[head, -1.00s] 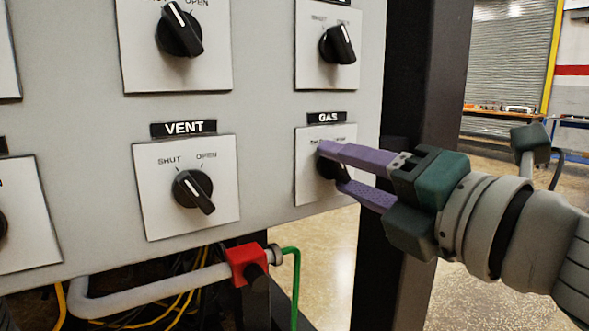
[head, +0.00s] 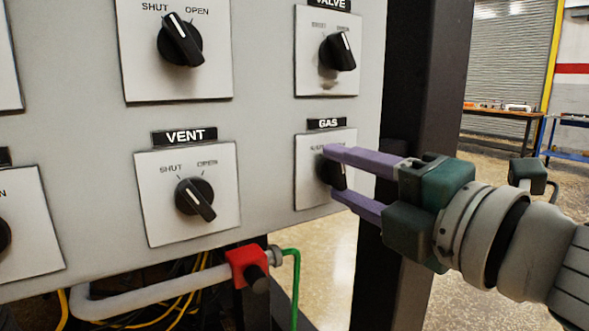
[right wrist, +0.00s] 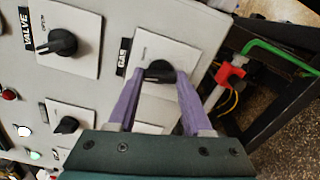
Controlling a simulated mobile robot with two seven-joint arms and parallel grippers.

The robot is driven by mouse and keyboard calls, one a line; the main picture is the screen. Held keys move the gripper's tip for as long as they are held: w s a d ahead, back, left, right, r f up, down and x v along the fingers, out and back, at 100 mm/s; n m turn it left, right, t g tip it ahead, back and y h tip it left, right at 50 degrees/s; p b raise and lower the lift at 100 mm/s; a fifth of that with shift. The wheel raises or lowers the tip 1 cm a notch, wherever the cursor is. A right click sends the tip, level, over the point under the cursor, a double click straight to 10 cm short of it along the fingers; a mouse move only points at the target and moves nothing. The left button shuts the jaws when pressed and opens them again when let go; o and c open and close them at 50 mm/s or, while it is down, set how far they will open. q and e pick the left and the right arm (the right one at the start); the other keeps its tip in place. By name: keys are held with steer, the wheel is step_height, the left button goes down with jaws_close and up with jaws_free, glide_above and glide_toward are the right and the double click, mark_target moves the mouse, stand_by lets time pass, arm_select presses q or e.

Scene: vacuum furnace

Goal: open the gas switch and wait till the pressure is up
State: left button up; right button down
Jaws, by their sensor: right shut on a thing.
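The gas switch (head: 331,173) is a black rotary knob on a white plate (head: 309,187) under the GAS label (head: 325,123). My right gripper (head: 335,174) has its two purple fingers on either side of this knob and is shut on it. In the right wrist view the gas knob (right wrist: 159,71) sits between the two fingertips (right wrist: 160,77). The plate's lettering is partly hidden by the upper finger, and I cannot read the knob's setting. No pressure gauge shows. My left gripper is not in view.
The VENT knob (head: 195,199) is to the left of the gas switch. A valve knob (head: 337,51) is above it. A red fitting (head: 247,266) with a green hose (head: 296,280) is below the panel. A dark post (head: 412,110) stands behind my right gripper.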

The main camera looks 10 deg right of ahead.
steer(key=m+p, duration=0.2)
steer(key=m, duration=0.2)
steer(key=shift+r+m, duration=0.1)
steer(key=shift+m, duration=0.2)
steer(key=shift+m+p, duration=0.85)
steer(key=shift+m, duration=1.05)
steer(key=shift+c, duration=1.6)
jaws_free()
steer(key=v, duration=1)
